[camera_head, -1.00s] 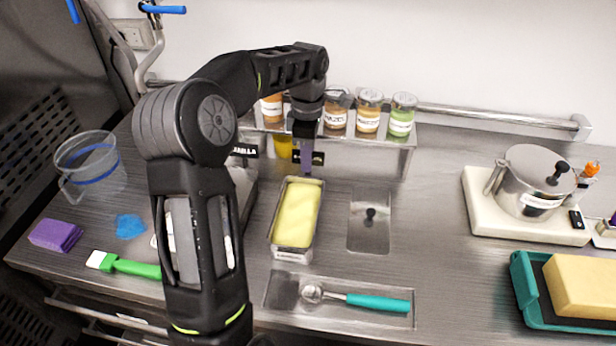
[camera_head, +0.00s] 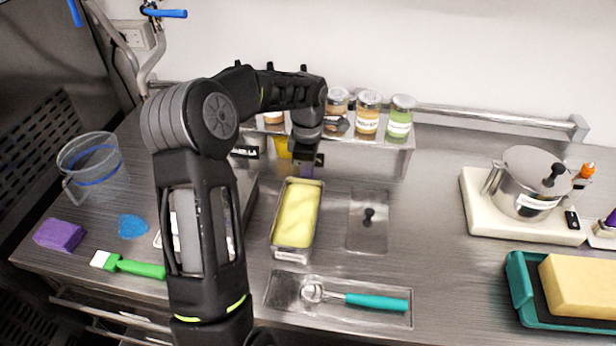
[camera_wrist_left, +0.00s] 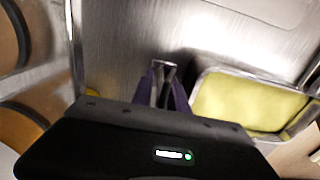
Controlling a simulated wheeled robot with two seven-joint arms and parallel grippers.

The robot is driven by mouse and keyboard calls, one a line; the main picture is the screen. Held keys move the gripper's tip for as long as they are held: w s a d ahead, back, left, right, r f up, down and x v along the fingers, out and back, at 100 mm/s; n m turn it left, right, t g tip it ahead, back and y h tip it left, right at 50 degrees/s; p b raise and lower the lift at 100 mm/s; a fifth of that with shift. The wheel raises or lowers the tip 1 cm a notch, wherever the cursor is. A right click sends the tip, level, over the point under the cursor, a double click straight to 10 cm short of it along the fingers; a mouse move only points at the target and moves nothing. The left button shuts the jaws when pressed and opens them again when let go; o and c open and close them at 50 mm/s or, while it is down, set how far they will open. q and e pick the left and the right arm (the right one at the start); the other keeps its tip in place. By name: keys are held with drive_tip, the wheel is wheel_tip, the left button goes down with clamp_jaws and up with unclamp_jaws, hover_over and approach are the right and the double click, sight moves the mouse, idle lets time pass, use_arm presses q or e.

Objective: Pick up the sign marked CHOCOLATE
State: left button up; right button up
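A small black sign (camera_head: 319,160) stands at the front of the jar shelf, behind the yellow tub; its lettering is too small to read. My left gripper (camera_head: 306,172) points down at it and partly covers it. In the left wrist view, the purple fingers (camera_wrist_left: 164,82) are a narrow distance apart, with a thin grey piece between their tips; I cannot tell whether they grip it. Another black sign (camera_head: 246,152), with lettering ending in "LA", stands further left. My right gripper is out of view.
The tub of yellow ice cream (camera_head: 297,213) is just in front of the gripper. Several lidded jars (camera_head: 367,112) stand on the shelf above. A scoop (camera_head: 375,302) lies in a front tray.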

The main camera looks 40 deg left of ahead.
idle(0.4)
use_arm(q)
clamp_jaws()
